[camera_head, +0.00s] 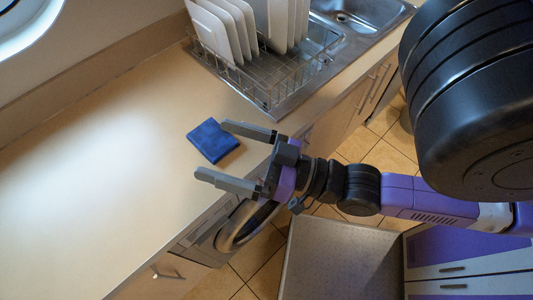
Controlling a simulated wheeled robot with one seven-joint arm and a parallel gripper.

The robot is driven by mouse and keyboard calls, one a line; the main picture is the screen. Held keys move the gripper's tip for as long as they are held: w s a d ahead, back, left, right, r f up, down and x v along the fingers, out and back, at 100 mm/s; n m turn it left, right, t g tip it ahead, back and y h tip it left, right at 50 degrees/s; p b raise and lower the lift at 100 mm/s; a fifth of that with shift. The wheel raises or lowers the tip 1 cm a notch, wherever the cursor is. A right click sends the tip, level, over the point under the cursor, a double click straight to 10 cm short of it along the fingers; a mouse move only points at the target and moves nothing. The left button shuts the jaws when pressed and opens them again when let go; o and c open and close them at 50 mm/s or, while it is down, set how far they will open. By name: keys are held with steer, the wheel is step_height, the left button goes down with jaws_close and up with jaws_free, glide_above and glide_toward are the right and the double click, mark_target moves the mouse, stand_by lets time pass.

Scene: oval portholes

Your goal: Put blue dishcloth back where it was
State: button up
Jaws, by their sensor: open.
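The blue dishcloth (212,141) lies folded on the beige counter (110,165), close to the counter's front edge. My gripper (211,150) reaches in from the right, with its two grey fingers spread apart. The upper fingertip is beside or over the dishcloth's right corner; I cannot tell whether they touch. The lower fingertip shows below the dishcloth in the picture, apart from it. Nothing is held between the fingers.
A wire dish rack (262,75) with several white plates (236,28) stands beyond the dishcloth, next to a metal sink (350,14). A round washer door (240,228) is below the counter edge. The counter to the left is clear.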

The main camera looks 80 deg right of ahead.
steer(key=s+a+f+n+g+y, duration=0.1)
steer(key=s+a+f+n+g, duration=0.2)
steer(key=s+f, duration=0.5)
steer(key=a+g, duration=0.1)
steer(key=a, duration=0.1)
steer(key=shift+s+a+n+g, duration=0.25)
steer(key=shift+a+n+g, duration=0.05)
steer(key=shift+a+g, duration=0.1)
steer(key=shift+f, duration=0.1)
